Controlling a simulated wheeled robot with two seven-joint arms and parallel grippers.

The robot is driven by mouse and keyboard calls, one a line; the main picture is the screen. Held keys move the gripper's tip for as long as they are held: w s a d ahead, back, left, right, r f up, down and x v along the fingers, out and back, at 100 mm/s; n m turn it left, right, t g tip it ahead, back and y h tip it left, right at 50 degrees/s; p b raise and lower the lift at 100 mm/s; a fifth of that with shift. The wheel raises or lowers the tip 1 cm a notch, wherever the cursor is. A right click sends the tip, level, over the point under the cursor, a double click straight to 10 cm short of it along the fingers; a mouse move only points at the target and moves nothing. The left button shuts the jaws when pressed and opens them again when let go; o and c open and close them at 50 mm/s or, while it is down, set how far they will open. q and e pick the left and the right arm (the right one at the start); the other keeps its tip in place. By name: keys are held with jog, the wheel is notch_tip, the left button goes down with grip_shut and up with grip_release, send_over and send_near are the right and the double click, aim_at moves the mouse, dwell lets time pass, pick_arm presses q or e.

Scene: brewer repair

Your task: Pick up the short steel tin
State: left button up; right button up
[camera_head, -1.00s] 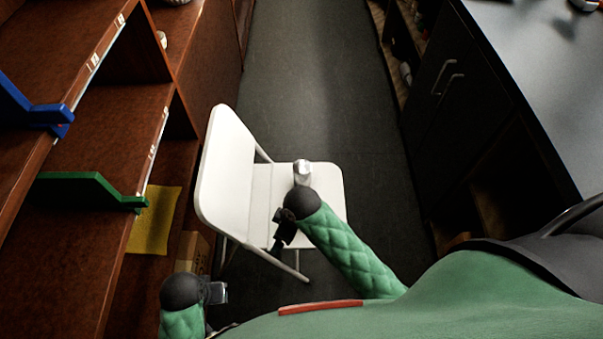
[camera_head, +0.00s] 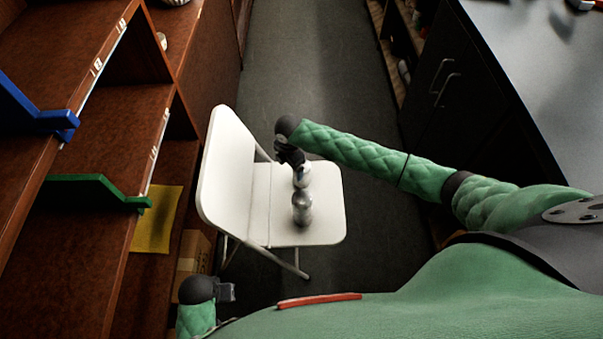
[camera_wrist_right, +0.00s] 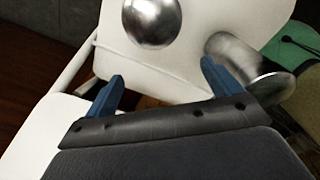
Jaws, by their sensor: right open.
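Two steel tins stand on the seat of a white folding chair (camera_head: 325,215). The rear steel tin (camera_head: 302,178) is beside my right gripper (camera_head: 294,160), which partly overlaps it. The front steel tin (camera_head: 302,210) stands nearer to me. In the right wrist view, one rounded steel tin (camera_wrist_right: 152,20) lies beyond the fingers, and another steel tin (camera_wrist_right: 235,60) looks longer and sits partly behind the right fingertip. I cannot tell surely which is the short one. The right gripper (camera_wrist_right: 158,80) is open, with nothing between its blue fingers. My left gripper (camera_head: 228,292) hangs low at left; its jaws are unclear.
A brown shelf unit (camera_head: 100,240) stands at left with blue (camera_head: 45,120) and green (camera_head: 95,190) brackets and a yellow cloth (camera_head: 157,220). The chair's backrest (camera_head: 222,165) rises left of the tins. A dark counter (camera_head: 520,80) is at right. The floor aisle behind the chair is clear.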

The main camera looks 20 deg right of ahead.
aim_at(305, 182)
jog(key=shift+n, duration=0.5)
jog(key=d, duration=0.1)
jog(key=w+d, duration=0.2)
jog(key=shift+d+f, duration=0.2)
jog(key=shift+f, duration=0.05)
jog(key=shift+w+d+f, duration=0.1)
jog(key=shift+w+d, duration=0.15)
jog(key=shift+d, duration=0.05)
jog(key=shift+d+f, duration=0.1)
jog(key=shift+f, duration=0.15)
jog(key=shift+f+p, duration=0.3)
jog(key=shift+f, duration=0.05)
jog(key=shift+s+d+f, duration=0.1)
jog(key=shift+f, duration=0.8)
jog(key=f, duration=0.1)
jog(key=f+p, duration=0.2)
jog(key=shift+s+d+f, duration=0.25)
jog(key=shift+d+f, duration=0.05)
jog(key=shift+f, duration=0.6)
pick_arm(q)
notch_tip(305, 182, down, 12)
jog(key=s+a, duration=0.1)
jog(key=s, duration=0.1)
jog(key=shift+f, duration=0.1)
pick_arm(e)
jog(key=shift+c, duration=0.4)
